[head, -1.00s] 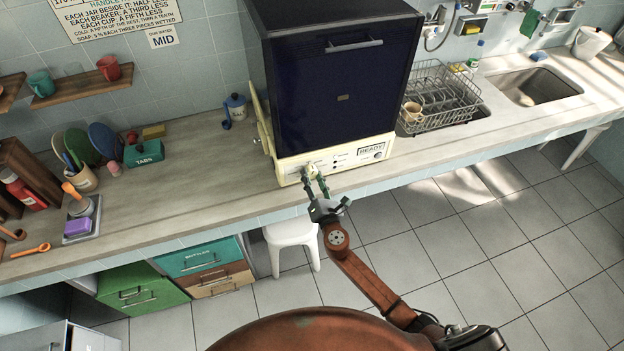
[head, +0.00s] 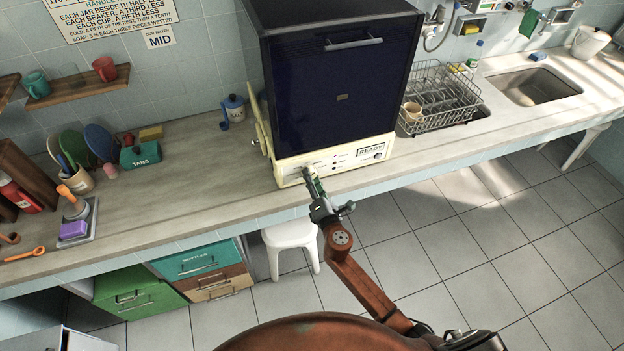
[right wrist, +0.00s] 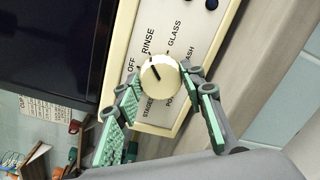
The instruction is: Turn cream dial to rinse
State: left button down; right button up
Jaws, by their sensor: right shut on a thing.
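The cream dial (right wrist: 160,77) is on the cream front panel of the dark blue machine (head: 335,95). In the right wrist view its dark pointer mark faces up and left, around the gap between the OFF and RINSE labels; exactly which it meets I cannot tell. RINSE (right wrist: 148,42) is printed above the dial. My right gripper (right wrist: 160,80) has its green-padded fingers on either side of the dial and is shut on it. In the head view this gripper (head: 311,178) reaches the panel's lower left and largely hides the dial. My left gripper is not in view.
The panel (head: 345,158) also has a READY label and a round button at right. A dish rack (head: 440,95) is to the right. A white stool (head: 290,240) stands below the counter edge (head: 230,195).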

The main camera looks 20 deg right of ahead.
jog(key=o, duration=1.2)
jog(key=shift+c, duration=0.2)
jog(key=s, duration=1.2)
jog(key=shift+r, duration=0.2)
